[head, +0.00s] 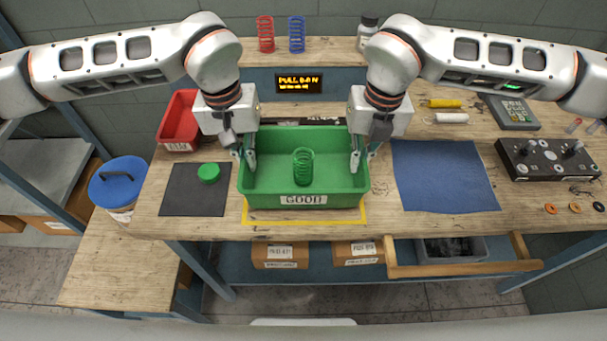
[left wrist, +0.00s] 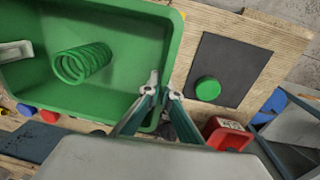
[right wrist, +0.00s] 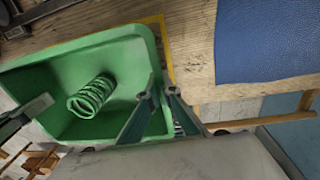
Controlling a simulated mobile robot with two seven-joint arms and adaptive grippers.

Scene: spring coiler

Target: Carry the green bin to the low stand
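The green bin (head: 303,200), labelled GOOD, is at the front middle of the workbench, upright, with a green spring (head: 303,165) inside. My left gripper (head: 246,160) is at its left wall, one finger inside and one outside, closed on the rim; the left wrist view shows these fingers (left wrist: 163,88). My right gripper (head: 360,160) has the right wall between its fingers in the same way, as the right wrist view shows (right wrist: 163,88). I cannot tell whether the bin is touching the bench. The low stand (head: 115,268), wood-topped, is at the lower left, below bench height.
A dark mat with a green disc (head: 208,172) and a red bin (head: 178,120) are left of the bin. A blue mat (head: 443,175) and a control box (head: 547,158) are right. A blue-lidded bucket (head: 118,182) stands behind the low stand. An open drawer (head: 460,268) juts out below.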

